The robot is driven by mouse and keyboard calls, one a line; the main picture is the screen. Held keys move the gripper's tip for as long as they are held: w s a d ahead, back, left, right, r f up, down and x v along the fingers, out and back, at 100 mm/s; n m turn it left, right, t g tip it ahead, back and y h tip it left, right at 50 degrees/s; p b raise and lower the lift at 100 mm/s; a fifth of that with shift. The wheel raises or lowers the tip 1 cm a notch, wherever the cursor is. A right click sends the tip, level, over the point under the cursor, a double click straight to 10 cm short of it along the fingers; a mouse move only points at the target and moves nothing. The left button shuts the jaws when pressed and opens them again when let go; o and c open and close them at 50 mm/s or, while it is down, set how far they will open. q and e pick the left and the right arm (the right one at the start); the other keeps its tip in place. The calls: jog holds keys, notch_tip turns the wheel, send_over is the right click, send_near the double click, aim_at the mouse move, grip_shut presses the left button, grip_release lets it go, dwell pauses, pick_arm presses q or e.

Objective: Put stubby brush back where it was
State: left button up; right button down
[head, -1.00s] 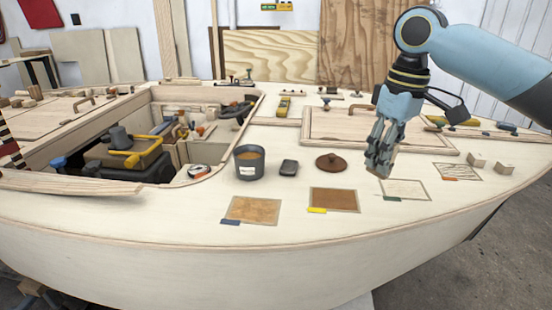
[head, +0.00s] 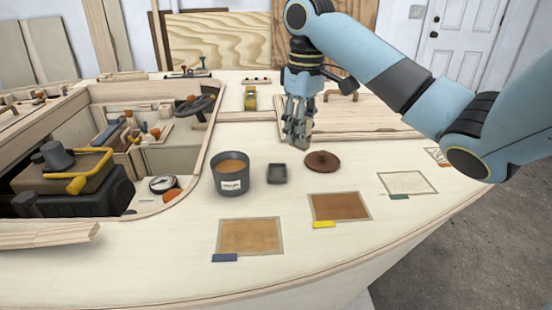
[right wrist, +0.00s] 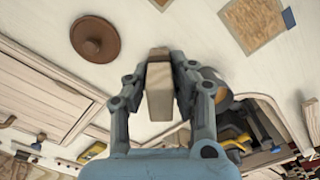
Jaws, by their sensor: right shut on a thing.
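My right gripper (head: 297,140) is above the deck in the head view, just behind and left of a round brown lid-like disc (head: 322,161). In the right wrist view the right gripper (right wrist: 161,75) is shut on a pale wooden block-like piece (right wrist: 160,100) with a darker end. I take it as the stubby brush, but no bristles show. In the head view the fingers mostly hide it. A grey pot (head: 231,178) with orange-brown contents and a white label stands to the left. A small dark square tray (head: 277,174) lies between pot and disc. My left gripper is out of view.
Tan swatch (head: 250,236), brown swatch (head: 341,206) and pale swatch (head: 407,183) lie along the deck's front. The open cockpit (head: 130,150) with tools is at the left. A raised hatch panel (head: 360,118) lies behind. Deck between disc and swatches is clear.

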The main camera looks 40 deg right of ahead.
jog(key=w+f, duration=0.2)
jog(key=w+f+b, duration=0.1)
jog(key=w+f, duration=0.1)
jog(key=f, duration=0.1)
jog(key=w+f, duration=0.2)
jog(key=f, duration=0.1)
jog(key=shift+w+a+b, duration=0.1)
jog(key=shift+a+b, duration=0.15)
jog(key=shift+b, duration=0.1)
jog(key=shift+r, duration=0.1)
jog(key=shift+f, duration=0.25)
jog(key=shift+f+p, duration=0.3)
jog(key=c, duration=1.1)
grip_release()
jog(key=shift+c, duration=0.2)
